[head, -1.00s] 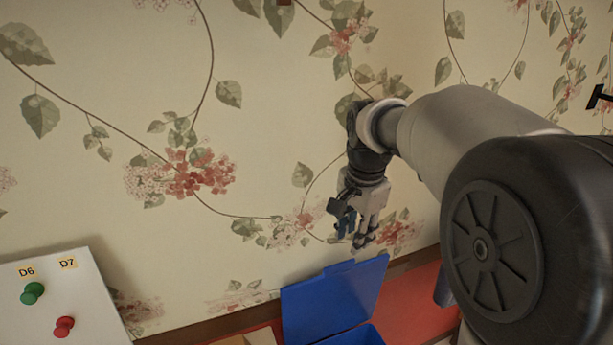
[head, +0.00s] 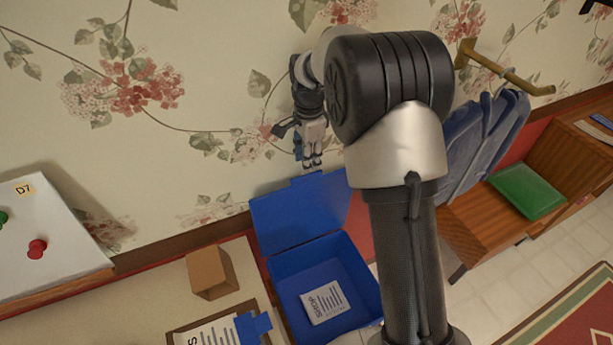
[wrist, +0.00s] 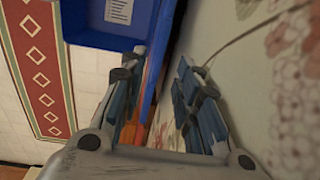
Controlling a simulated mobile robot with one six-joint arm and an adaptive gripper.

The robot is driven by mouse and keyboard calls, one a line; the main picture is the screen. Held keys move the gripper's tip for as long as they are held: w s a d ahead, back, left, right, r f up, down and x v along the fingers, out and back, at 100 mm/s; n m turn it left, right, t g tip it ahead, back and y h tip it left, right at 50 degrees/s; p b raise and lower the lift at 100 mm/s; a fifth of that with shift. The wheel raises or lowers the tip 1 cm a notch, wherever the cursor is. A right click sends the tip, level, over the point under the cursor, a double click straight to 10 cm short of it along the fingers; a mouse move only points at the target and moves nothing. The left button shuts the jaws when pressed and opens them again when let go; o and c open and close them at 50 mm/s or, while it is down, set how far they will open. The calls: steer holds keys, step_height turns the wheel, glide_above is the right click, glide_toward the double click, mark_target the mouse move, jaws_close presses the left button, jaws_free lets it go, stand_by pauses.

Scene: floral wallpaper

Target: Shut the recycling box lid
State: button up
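The blue recycling box (head: 327,288) stands below the wall with its blue lid (head: 298,212) raised at the back, so the box is open. A white printed sheet (head: 325,302) lies inside. My gripper (head: 312,163) points down just above the lid's upper edge, near the wall. In the wrist view my gripper (wrist: 162,66) is open, with a clear gap between its fingers. The lid (wrist: 163,45) shows nearly edge-on in line with that gap, and the box (wrist: 104,38) lies to the left. I cannot tell whether a finger touches the lid.
The floral wall is close behind my gripper. A small brown block (head: 210,272) and a clipboard (head: 215,325) lie left of the box.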

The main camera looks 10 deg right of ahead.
mark_target(307, 175)
steer(key=f+b, duration=0.1)
steer(key=f, duration=0.6)
steer(key=shift+w, duration=0.2)
steer(key=shift+c, duration=0.5)
jaws_close()
